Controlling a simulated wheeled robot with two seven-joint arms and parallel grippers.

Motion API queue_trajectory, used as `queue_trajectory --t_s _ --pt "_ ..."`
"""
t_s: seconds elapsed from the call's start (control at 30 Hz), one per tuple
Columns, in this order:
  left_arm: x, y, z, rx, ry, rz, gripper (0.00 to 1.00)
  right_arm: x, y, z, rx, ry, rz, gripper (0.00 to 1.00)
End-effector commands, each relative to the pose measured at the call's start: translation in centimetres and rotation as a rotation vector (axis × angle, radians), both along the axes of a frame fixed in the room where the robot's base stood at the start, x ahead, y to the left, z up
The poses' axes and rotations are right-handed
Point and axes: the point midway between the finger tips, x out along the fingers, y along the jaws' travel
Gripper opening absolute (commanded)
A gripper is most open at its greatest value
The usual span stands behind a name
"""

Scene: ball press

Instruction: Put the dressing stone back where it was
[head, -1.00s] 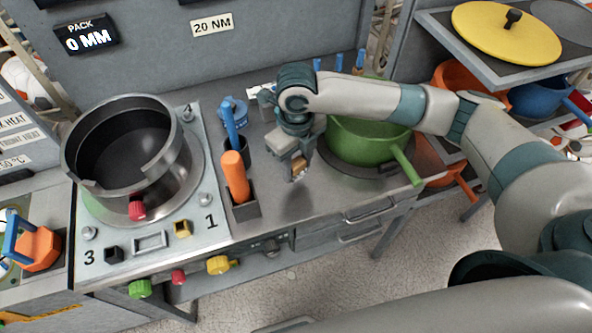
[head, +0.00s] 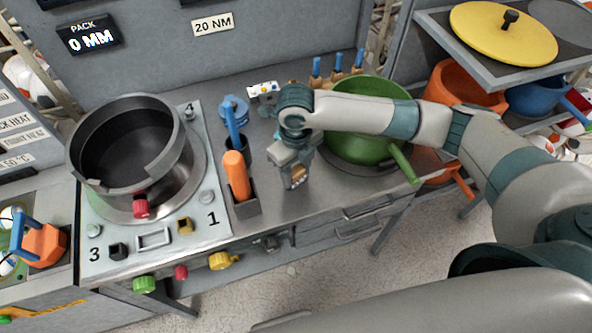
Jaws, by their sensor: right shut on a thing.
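My right gripper (head: 297,183) comes in from the right and is over the metal bench top, between the orange-handled tool and the green pot. It is shut on a small tan-brown piece (head: 298,174), which I take to be the dressing stone. Most of the piece is hidden by the fingers, and I cannot tell whether it touches the bench. My left gripper is not in view.
An orange-handled tool (head: 236,176) stands in a dark holder left of the gripper. A green pot (head: 362,145) is close on the right. A dark round pan (head: 127,147) sits on the plate at left. Bench (head: 275,222) in front of the gripper is clear.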

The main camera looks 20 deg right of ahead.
Motion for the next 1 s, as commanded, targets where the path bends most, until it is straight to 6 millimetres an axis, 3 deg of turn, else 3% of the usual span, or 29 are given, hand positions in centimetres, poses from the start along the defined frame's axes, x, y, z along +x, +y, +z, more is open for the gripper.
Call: queue_trajectory --t_s 0.2,0.23,0.3,0.77,1.0 --pt "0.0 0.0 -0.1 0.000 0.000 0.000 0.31 0.0 0.0 -0.3 -0.001 0.000 0.000 0.14" --pt "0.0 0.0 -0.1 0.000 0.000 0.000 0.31 0.0 0.0 -0.3 -0.001 0.000 0.000 0.46" --pt "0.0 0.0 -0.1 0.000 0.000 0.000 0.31 0.0 0.0 -0.3 0.000 0.000 0.000 0.57" --pt "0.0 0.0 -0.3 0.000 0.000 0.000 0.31 0.1 0.0 0.3 0.001 -0.003 0.000 0.57" --pt "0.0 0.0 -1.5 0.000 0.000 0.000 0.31 0.2 0.0 3.1 0.000 -0.005 0.000 0.57"
